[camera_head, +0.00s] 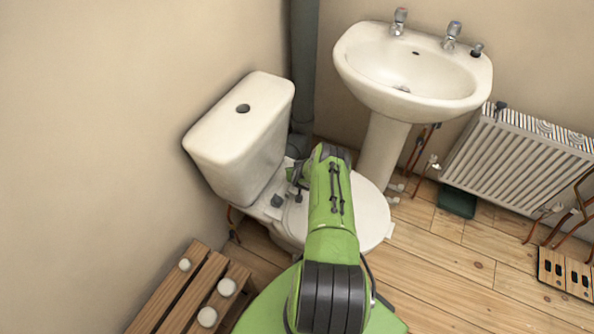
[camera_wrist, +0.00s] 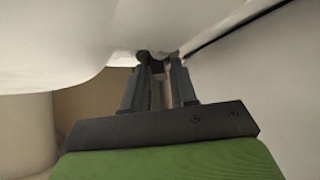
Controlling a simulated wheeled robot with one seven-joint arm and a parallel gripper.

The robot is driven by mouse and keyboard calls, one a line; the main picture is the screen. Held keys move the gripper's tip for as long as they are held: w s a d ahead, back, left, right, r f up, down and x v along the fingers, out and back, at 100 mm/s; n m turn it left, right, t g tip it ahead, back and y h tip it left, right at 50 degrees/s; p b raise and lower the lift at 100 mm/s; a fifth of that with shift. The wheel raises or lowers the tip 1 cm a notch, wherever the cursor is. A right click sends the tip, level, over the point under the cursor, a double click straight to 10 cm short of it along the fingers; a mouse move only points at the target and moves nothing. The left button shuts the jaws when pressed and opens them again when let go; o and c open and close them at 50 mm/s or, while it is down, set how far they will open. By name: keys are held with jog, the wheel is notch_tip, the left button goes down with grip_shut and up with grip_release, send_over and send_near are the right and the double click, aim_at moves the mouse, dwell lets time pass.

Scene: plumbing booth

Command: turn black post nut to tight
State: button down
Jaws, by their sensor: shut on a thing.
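In the wrist view the black post nut (camera_wrist: 144,56) is a small dark round piece under a pale overhanging surface. My gripper (camera_wrist: 160,62) points up at it from below, with its two dark fingers close together and their tips at the nut. The gripper is shut on the nut, and the fingers hide part of it. In the head view my green arm reaches over the toilet (camera_head: 372,222), and neither my fingertips nor the nut can be made out there.
The cistern (camera_head: 240,135) stands left of my arm, with a dark vertical pipe (camera_head: 303,70) behind. The sink (camera_head: 415,75) on its pedestal and a radiator (camera_head: 525,155) are to the right. A wooden slatted bench (camera_head: 190,295) is at lower left. Floorboards at right are mostly clear.

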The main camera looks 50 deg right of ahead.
jog(key=c, duration=0.9)
grip_release()
jog(key=shift+o, duration=0.2)
jog(key=p+v, duration=0.7)
jog(key=v, duration=0.8)
jog(key=shift+s+a+r, duration=0.2)
jog(key=shift+s+a, duration=0.05)
jog(key=shift+f, duration=0.1)
